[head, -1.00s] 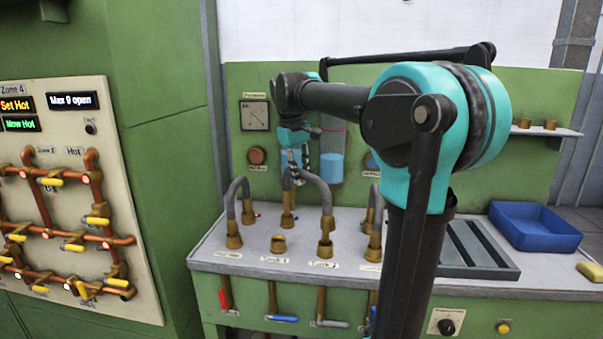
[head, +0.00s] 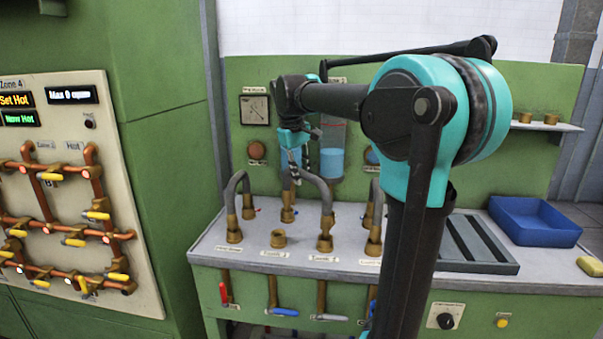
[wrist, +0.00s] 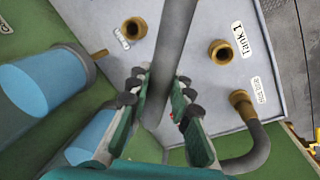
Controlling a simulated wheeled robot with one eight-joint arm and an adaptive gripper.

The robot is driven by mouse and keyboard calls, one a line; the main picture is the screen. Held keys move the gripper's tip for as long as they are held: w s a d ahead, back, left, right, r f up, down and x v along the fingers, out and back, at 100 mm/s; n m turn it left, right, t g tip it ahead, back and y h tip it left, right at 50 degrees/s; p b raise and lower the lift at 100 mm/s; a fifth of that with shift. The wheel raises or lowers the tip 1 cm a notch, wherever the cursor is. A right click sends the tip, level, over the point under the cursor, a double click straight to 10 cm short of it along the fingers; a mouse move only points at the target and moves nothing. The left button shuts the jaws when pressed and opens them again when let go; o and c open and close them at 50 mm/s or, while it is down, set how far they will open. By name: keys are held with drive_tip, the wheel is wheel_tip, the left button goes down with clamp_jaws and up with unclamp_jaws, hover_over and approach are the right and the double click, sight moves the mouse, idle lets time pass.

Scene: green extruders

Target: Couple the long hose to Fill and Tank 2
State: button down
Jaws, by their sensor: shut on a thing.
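The long grey hose (head: 322,187) rises from a brass fitting (head: 325,241) over the front label that I take as Tank 2 and arches up and left to my gripper (head: 295,160). In the wrist view, my gripper (wrist: 158,88) is shut around the hose (wrist: 174,35), which passes between the fingers. I cannot make out its other end clearly.
The Tank 1 fitting (wrist: 220,51) is empty. A short grey hose (head: 239,182) arches at the left, and another hose (head: 376,200) stands at the right, partly behind my arm. A blue cylinder (head: 331,161) stands behind. A blue bin (head: 535,224) sits far right.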

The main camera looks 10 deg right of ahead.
drive_tip(key=shift+f, duration=0.8)
drive_tip(key=c, duration=1.3)
unclamp_jaws()
